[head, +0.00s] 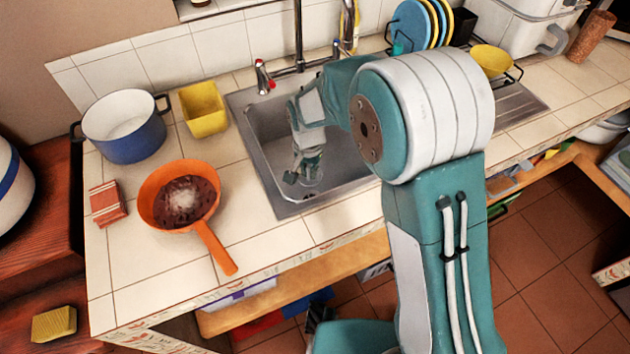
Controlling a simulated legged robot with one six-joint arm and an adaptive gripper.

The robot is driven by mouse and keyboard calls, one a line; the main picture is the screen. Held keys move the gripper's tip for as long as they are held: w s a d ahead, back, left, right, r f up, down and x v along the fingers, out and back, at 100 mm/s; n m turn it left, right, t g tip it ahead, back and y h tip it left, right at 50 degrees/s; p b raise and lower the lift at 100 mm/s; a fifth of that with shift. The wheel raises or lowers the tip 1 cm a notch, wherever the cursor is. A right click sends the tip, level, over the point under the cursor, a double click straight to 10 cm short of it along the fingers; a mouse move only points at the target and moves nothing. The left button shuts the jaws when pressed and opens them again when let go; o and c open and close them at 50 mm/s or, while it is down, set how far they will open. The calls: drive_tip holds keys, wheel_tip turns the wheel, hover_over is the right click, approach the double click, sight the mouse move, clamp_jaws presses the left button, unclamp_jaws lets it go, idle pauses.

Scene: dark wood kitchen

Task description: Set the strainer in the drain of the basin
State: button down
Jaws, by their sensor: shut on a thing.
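The metal basin (268,162) is sunk into the tiled counter in the middle of the view. My gripper (303,179) reaches down inside it, low near the basin floor and left of my arm's big joint. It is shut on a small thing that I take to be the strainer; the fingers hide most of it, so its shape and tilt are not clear. A pale round edge shows at the fingertips, but I cannot tell whether it is the strainer or the drain. I also cannot tell whether the strainer touches the drain.
A tap (299,40) stands behind the basin. Left of it are a yellow container (203,110), a blue pot (124,128), an orange pan (166,212) and a red box (107,204). A plate rack and a yellow bowl (490,61) stand at the back right.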

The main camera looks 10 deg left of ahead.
drive_tip(key=f, duration=0.7)
drive_tip(key=shift+w+d+f, duration=0.1)
drive_tip(key=shift+w+f, duration=0.2)
drive_tip(key=shift+f, duration=1.95)
drive_tip(key=shift+f, duration=0.15)
drive_tip(key=c, duration=0.7)
unclamp_jaws()
drive_tip(key=shift+c, duration=0.2)
wheel_tip(320, 180, up, 12)
drive_tip(key=shift+r, duration=0.15)
